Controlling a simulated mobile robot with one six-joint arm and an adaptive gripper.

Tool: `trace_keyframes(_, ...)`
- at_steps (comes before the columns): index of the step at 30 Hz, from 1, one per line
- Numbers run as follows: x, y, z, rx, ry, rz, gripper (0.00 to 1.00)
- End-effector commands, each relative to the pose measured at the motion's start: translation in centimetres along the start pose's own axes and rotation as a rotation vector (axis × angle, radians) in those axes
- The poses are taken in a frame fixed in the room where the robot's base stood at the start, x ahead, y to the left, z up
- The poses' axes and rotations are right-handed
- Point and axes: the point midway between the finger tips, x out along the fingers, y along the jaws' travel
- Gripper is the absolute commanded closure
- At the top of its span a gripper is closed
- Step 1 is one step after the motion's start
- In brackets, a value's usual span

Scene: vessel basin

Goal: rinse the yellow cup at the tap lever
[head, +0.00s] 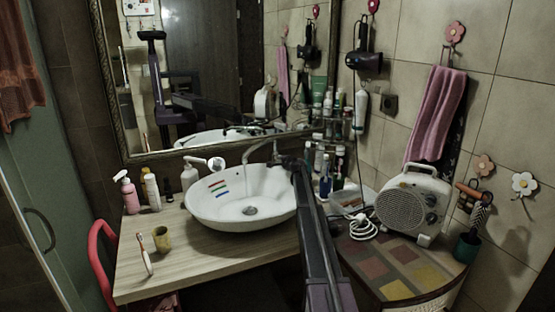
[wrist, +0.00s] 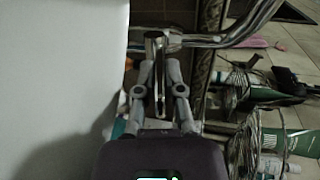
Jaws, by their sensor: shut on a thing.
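The yellow cup (head: 161,239) stands upright on the wooden counter at the left, beside a toothbrush (head: 144,254). My gripper (head: 284,160) is far from it, at the tap (head: 256,146) behind the basin's right rim. In the wrist view my gripper (wrist: 159,80) has its fingers closed around the metal tap lever (wrist: 158,58). The tap's curved metal pipe (wrist: 240,35) runs off to the right there. My arm hides part of the basin's right side in the head view.
Bottles stand behind the counter's left end, including a pink spray bottle (head: 125,192). More bottles (head: 325,175) crowd the right of my arm. A white heater (head: 412,205) with a coiled cable (head: 364,226) sits farther right. The counter (head: 205,252) in front of the basin is clear.

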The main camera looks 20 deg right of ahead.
Motion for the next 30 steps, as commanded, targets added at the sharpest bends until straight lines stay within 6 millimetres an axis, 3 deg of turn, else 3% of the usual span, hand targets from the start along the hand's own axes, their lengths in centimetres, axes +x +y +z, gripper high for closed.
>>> trace_keyframes(3,-0.3,-0.1,-1.1,0.002,0.012,0.008,1.0)
trace_keyframes(12,-0.5,0.1,-1.6,0.005,0.014,0.011,1.0)
trace_keyframes(13,-0.6,0.1,-1.6,0.005,0.014,0.011,0.8)
trace_keyframes(14,-0.6,0.1,-1.7,0.005,0.014,0.011,0.74)
trace_keyframes(30,-0.6,0.1,-1.9,0.005,0.016,0.011,0.74)
